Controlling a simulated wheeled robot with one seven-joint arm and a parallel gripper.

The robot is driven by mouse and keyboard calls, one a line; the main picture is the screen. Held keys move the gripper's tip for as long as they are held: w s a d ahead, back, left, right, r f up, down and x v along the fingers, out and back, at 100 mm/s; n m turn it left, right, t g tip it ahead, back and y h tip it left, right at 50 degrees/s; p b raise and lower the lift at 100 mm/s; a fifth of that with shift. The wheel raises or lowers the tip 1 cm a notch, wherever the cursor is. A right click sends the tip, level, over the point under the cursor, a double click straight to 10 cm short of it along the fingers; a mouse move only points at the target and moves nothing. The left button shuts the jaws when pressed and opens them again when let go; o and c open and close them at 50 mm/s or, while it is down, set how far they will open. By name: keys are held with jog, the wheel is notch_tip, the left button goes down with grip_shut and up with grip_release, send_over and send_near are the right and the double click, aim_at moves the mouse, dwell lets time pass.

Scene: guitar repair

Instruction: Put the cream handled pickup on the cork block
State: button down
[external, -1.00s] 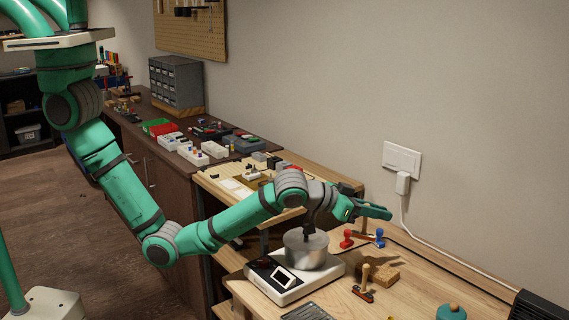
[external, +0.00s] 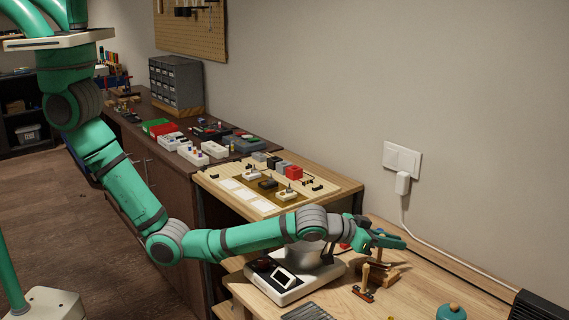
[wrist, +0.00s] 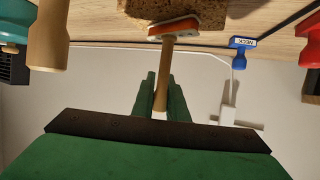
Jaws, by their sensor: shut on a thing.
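My gripper (wrist: 163,92) is shut on the wooden handle of the handled pickup (wrist: 172,28). The pickup's base looks cream with an orange face and is at the far end of the handle. In the wrist view the base overlaps the edge of the cork block (wrist: 145,9); I cannot tell whether they touch.
Another wooden-handled piece (external: 362,292) stands close in front of the block; its handle shows in the wrist view (wrist: 47,35). A blue "NECK" piece (wrist: 242,42) and a red piece (wrist: 310,42) are beyond. A scale (external: 285,290) with a metal pot is left; a teal lidded item (external: 451,312) is right.

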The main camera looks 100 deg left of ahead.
jog(key=shift+f, duration=0.15)
jog(key=c, duration=1.7)
grip_release()
jog(key=shift+c, duration=0.2)
jog(key=shift+r, duration=0.2)
jog(key=v, duration=1.2)
jog(key=shift+f, duration=0.1)
jog(key=shift+s+d+f, duration=0.1)
